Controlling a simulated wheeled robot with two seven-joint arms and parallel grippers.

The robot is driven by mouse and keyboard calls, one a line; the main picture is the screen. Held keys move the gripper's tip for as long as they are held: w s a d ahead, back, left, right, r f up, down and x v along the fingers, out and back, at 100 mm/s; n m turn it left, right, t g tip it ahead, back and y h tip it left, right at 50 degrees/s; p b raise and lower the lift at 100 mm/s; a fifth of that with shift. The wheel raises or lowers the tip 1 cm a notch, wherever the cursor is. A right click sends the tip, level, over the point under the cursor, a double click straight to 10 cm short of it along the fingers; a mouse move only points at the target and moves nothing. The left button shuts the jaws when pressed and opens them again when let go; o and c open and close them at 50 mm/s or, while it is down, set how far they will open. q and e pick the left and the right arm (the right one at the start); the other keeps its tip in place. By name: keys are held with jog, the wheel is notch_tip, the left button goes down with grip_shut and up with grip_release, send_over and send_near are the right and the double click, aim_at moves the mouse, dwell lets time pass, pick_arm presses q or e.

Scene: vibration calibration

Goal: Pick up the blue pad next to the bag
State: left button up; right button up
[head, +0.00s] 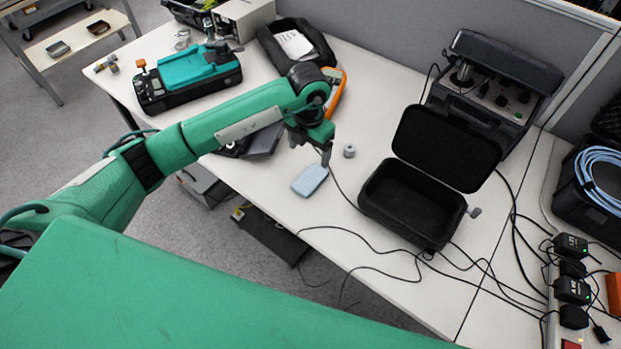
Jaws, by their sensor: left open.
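The blue pad (310,180) is a small light-blue rounded rectangle lying flat on the white table (290,215) near its front edge. The open black bag (412,205), a lidded case with its lid raised, stands to the right of the pad with a gap between them. My left gripper (326,158) points down just above and behind the pad's right end. It is open, and it looks apart from the pad, though the exact height is hard to judge. My right gripper is out of view.
A small grey cylinder (349,151) stands right of the gripper. Black cables run across the table by the bag. A black equipment case (490,85) stands behind the bag. A teal device (190,75) sits at the back left. Dark objects lie under my forearm.

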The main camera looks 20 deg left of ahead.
pick_arm(q)
send_over(310, 178)
notch_tip(310, 178, down, 6)
jog(key=shift+s+r+p, duration=0.1)
jog(key=shift+p, duration=0.2)
jog(key=shift+f, duration=0.45)
notch_tip(310, 178, down, 4)
jog(key=shift+f+p, duration=0.2)
jog(key=shift+p, duration=0.5)
jog(key=shift+c, duration=0.2)
jog(key=c, duration=1)
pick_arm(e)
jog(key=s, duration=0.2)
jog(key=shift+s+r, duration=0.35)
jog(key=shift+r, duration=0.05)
